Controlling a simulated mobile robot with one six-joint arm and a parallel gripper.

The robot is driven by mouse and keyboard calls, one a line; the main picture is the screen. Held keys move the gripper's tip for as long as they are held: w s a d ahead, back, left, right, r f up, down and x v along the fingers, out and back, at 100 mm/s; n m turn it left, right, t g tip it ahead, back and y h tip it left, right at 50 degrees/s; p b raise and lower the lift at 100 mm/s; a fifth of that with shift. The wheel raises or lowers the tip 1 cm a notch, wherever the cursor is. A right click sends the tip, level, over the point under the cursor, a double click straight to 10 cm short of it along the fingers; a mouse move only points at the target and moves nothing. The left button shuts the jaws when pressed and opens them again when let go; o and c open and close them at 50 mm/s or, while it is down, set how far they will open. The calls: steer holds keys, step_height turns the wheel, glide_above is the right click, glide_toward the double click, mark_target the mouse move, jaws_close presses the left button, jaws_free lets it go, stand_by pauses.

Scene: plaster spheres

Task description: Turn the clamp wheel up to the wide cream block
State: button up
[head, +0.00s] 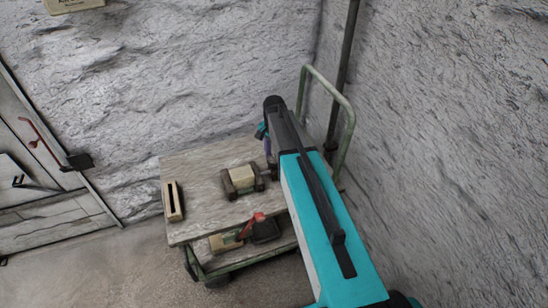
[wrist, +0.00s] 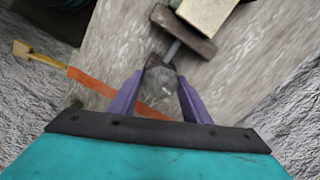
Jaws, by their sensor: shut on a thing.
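The clamp (head: 229,188) stands on the cart top, with the wide cream block (head: 242,177) between its dark jaws. In the wrist view a dark jaw bar (wrist: 184,31) lies beside the cream block (wrist: 208,12); part of the block is cut off by the frame edge. A short rod runs from the bar to the grey clamp wheel (wrist: 160,84). My gripper (wrist: 159,92) has its purple fingers shut on the wheel, one on each side. In the head view my gripper (head: 267,147) is right of the clamp, mostly hidden by my arm, and the wheel is hidden.
The cart top (head: 210,215) is mostly bare. A cream box with a dark slot (head: 174,201) stands at its left. A red-ended tool (head: 257,217) shows at the front edge, above a dark box (head: 265,232). A green rail (head: 344,130) and rough walls close the right side.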

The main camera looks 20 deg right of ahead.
mark_target(274, 158)
steer(key=o, duration=1)
steer(key=shift+r+b, duration=1.05)
steer(key=shift+r, duration=5.85)
